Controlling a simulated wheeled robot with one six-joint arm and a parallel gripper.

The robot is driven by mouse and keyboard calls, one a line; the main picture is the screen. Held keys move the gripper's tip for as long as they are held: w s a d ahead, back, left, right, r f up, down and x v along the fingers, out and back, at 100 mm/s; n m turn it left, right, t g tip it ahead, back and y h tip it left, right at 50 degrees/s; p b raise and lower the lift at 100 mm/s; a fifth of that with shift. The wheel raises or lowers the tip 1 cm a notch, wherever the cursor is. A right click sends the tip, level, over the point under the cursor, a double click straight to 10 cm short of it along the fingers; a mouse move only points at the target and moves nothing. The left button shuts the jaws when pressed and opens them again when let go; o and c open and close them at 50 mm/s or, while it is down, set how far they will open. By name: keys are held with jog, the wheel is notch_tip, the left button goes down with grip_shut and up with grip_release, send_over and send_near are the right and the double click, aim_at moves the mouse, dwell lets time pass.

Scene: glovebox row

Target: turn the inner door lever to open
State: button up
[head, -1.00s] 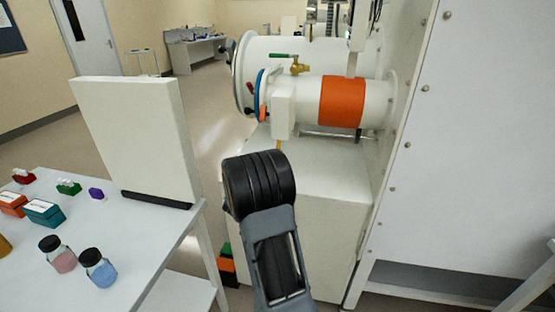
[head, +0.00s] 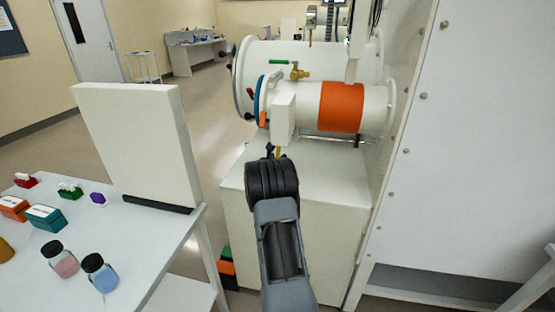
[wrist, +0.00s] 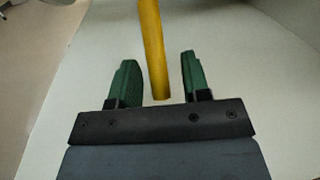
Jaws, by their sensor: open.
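A yellow bar (wrist: 152,45), which looks like the lever, runs down from the top of the wrist view. Its lower end shows in the gap between my fingers, with space on both sides. In the head view a small part of the yellow bar (head: 278,153) shows below the white box (head: 284,117) on the small chamber (head: 308,103). My gripper (wrist: 159,58) is open, with two green fingers, and holds nothing. Depth between the bar and fingertips is hard to judge. In the head view my wrist hides most of the gripper.
The chamber has an orange band (head: 341,107), a green-handled brass valve (head: 296,71) and a blue ring (head: 260,95). A pale cabinet (head: 325,190) stands below it. A white table (head: 140,248) with bottles and a white upright panel (head: 137,140) is at left.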

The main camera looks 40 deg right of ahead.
grip_shut()
dwell(0.4)
